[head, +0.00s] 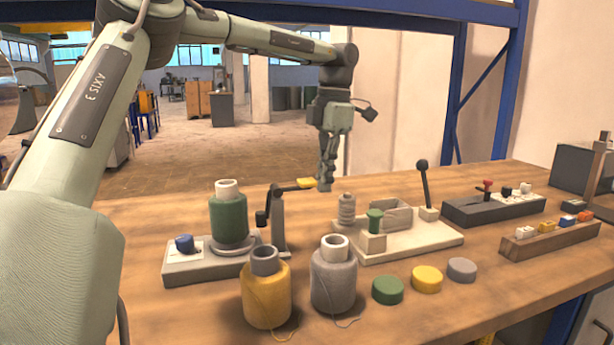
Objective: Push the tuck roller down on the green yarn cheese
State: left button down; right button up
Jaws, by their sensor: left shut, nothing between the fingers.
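The green yarn cheese (229,218) stands upright on a grey base at the left of the bench, with a pale tube end showing on top. Just right of it, a dark lever arm with what looks like the tuck roller (262,218) is mounted on a grey post (278,218). The lever's yellow handle (306,184) points right and looks raised. I cannot tell whether the roller touches the yarn. My left gripper (325,186) points down, shut and empty, at the right end of the yellow handle. Contact with the handle is unclear. My right gripper is not in view.
A yellow cheese (266,292) and a grey cheese (334,276) stand in front. Green (387,290), yellow (426,279) and grey (461,270) discs lie to their right. A cream fixture (425,238) with an upright black lever (424,180) stands right of the gripper.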

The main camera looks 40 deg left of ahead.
pick_arm(q)
notch_tip(320, 180, up, 11)
jog(key=w, duration=0.1)
jog(key=shift+w, duration=0.3)
dwell(1.2)
